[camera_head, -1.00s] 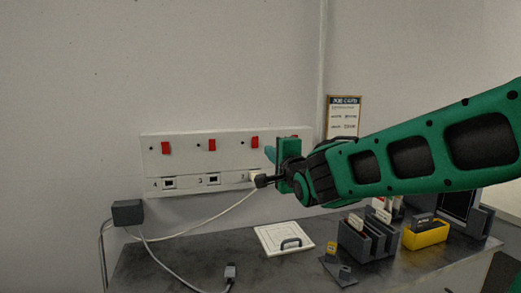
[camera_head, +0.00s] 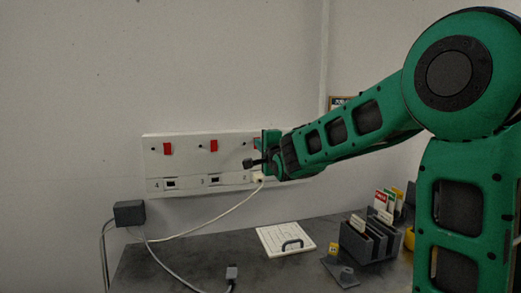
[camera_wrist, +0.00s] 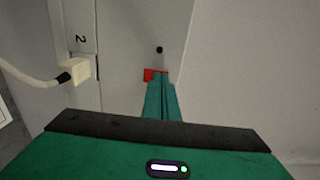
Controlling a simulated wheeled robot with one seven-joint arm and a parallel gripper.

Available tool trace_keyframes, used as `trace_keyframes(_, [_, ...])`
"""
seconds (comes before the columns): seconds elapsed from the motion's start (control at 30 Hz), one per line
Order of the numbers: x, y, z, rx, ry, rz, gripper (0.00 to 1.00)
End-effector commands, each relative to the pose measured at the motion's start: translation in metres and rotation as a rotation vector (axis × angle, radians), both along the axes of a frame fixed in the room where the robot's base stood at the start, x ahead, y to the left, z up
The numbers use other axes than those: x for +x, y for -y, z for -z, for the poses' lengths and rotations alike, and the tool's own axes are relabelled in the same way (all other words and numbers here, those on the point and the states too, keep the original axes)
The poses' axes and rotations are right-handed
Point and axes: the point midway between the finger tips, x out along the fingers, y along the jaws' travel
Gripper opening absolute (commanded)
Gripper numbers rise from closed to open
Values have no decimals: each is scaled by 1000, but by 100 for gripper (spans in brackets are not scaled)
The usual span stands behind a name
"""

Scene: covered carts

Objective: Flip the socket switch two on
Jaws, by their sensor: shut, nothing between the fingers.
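A white socket panel (camera_head: 188,139) is on the wall, with a row of red rocker switches above its numbered sockets. In the wrist view the number 2 is at upper left and this red switch (camera_wrist: 148,74) shows just past the fingertips. My gripper (camera_wrist: 161,82) is shut and empty, with its tips overlapping the switch's lower right part. I cannot tell whether they touch. The switch's tilt is unclear. The rightmost switch is hidden behind my gripper.
A cream plug (camera_head: 259,177) with a white cable sits in socket two; it also shows in the wrist view (camera_wrist: 76,71). A grey adapter box (camera_head: 129,213) is at left. A white panel with a handle (camera_head: 286,239) and a dark card rack (camera_head: 366,242) are on the desk.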

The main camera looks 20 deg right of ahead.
Motion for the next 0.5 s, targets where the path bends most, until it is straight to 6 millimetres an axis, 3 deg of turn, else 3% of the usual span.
trace_keyframes(0.5, [10,1,-3,0,2,0,0])
